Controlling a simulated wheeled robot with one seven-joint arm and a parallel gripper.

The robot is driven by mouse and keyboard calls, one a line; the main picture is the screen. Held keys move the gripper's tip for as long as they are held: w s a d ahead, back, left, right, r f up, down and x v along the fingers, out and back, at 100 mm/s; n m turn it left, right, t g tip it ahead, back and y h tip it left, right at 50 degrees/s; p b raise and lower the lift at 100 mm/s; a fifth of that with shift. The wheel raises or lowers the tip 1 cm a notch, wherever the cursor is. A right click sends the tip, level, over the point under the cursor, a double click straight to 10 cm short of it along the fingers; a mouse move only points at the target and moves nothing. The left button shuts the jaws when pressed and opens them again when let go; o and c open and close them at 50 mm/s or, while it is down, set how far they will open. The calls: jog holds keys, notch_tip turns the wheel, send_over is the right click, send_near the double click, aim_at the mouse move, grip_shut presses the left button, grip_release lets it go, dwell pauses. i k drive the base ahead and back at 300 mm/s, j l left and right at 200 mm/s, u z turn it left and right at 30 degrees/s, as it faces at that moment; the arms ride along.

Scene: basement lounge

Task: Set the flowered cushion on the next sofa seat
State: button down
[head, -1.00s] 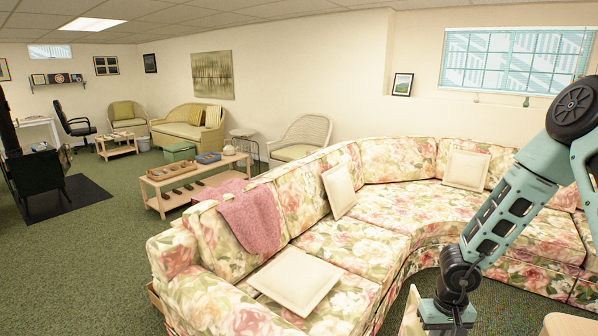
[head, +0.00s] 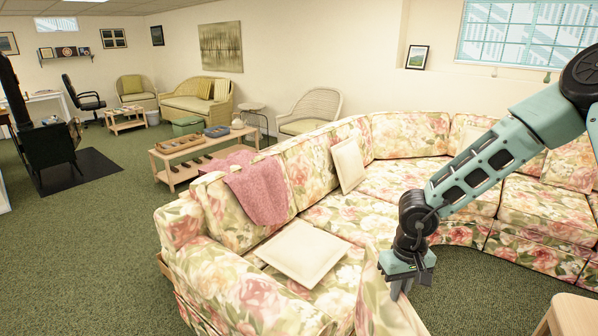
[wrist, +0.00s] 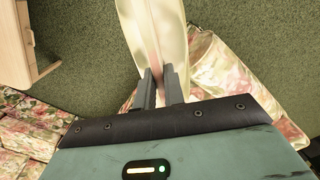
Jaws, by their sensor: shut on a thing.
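My gripper (head: 405,285) is shut on the flowered cushion (head: 382,302), which hangs below it beside the front of the sofa's near seat. Only part of the cushion shows at the bottom of the head view. In the wrist view the cushion (wrist: 158,38) is seen edge-on, pinched between the fingers (wrist: 162,88). The floral sectional sofa (head: 215,225) curves from the near left to the right. Its near seat holds a flat cream cushion (head: 302,251). A second cream cushion (head: 348,163) leans on the backrest farther along. My arm hides part of the sofa's right section.
A pink throw (head: 258,190) lies over the sofa back. A wooden stool or small table (head: 572,316) stands at the bottom right. Green carpet (head: 480,285) is open in front of the sofa. A low wooden table (head: 165,178) stands behind the sofa.

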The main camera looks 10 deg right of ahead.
aim_at(379, 214)
jog(key=i+l+u, duration=0.15)
jog(key=i+l, duration=0.25)
jog(key=i+l+u, duration=0.15)
jog(key=i+l, duration=0.2)
jog(key=l, duration=0.2)
jog(key=i+l+u, duration=0.15)
jog(key=i+l, duration=0.2)
jog(key=l, duration=0.2)
jog(key=i+l+u, duration=0.15)
jog(key=l, duration=0.25)
jog(key=i+l+u, duration=0.1)
jog(key=l, duration=0.35)
jog(key=i+l+u, duration=0.15)
jog(key=l, duration=0.3)
jog(key=i+l+u, duration=0.1)
jog(key=l, duration=0.35)
jog(key=i+l+u, duration=0.15)
jog(key=l, duration=0.3)
jog(key=i+l+u, duration=0.15)
jog(key=l, duration=0.75)
jog(key=l+u, duration=0.1)
jog(key=l, duration=0.85)
